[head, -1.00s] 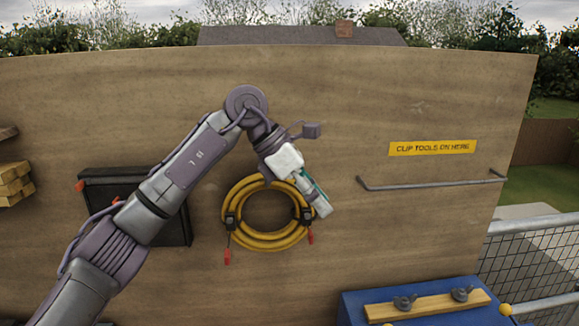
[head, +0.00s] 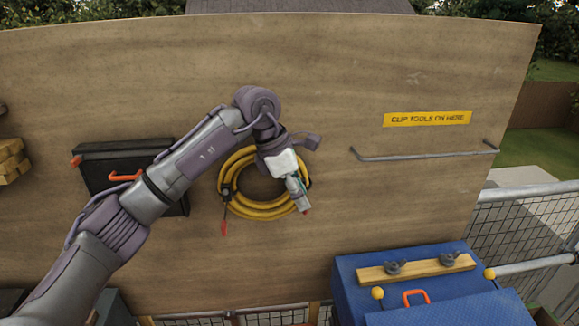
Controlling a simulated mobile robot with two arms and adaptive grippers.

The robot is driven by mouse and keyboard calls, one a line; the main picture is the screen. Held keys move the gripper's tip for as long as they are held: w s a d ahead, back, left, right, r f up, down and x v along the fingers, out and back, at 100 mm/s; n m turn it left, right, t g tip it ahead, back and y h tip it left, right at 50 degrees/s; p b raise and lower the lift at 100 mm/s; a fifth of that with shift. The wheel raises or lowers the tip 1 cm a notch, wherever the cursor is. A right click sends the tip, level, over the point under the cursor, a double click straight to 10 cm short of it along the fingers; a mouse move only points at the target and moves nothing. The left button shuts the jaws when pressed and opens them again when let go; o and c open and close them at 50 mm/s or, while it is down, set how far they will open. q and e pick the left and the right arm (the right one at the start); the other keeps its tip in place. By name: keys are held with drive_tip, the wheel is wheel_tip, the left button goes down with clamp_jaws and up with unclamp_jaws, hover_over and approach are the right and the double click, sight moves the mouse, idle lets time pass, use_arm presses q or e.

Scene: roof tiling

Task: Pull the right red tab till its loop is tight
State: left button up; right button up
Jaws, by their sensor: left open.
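A coil of yellow hose or cable (head: 262,212) hangs on the wooden board, held by dark loops. The left red tab (head: 224,228) hangs below the dark loop at the coil's left side. Only a small bit of the right red tab (head: 307,212) shows, at the tips of my left gripper (head: 303,207). That gripper is open and points down over the coil's lower right edge. It hides most of this tab and much of the right loop. I cannot tell whether the tab lies between the fingers. My right gripper is not in view.
A black case (head: 110,170) with red parts is on the board behind my left arm. A metal rail (head: 425,155) runs below a yellow sign (head: 427,118) at right. A blue box (head: 350,285) with a wooden strip (head: 418,268) stands at lower right. The board between is clear.

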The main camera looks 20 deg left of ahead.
sight(306, 211)
use_arm(q)
drive_tip(key=shift+x, duration=1.2)
clamp_jaws()
drive_tip(key=shift+s, duration=0.15)
drive_tip(key=shift+s+d+b, duration=0.25)
drive_tip(key=shift+s+d, duration=0.1)
drive_tip(key=shift+s, duration=0.4)
drive_tip(key=shift+s+d+b, duration=0.2)
drive_tip(key=shift+s+d, duration=0.15)
drive_tip(key=shift+s, duration=0.4)
drive_tip(key=shift+o, duration=1.5)
unclamp_jaws()
drive_tip(key=shift+r, duration=0.1)
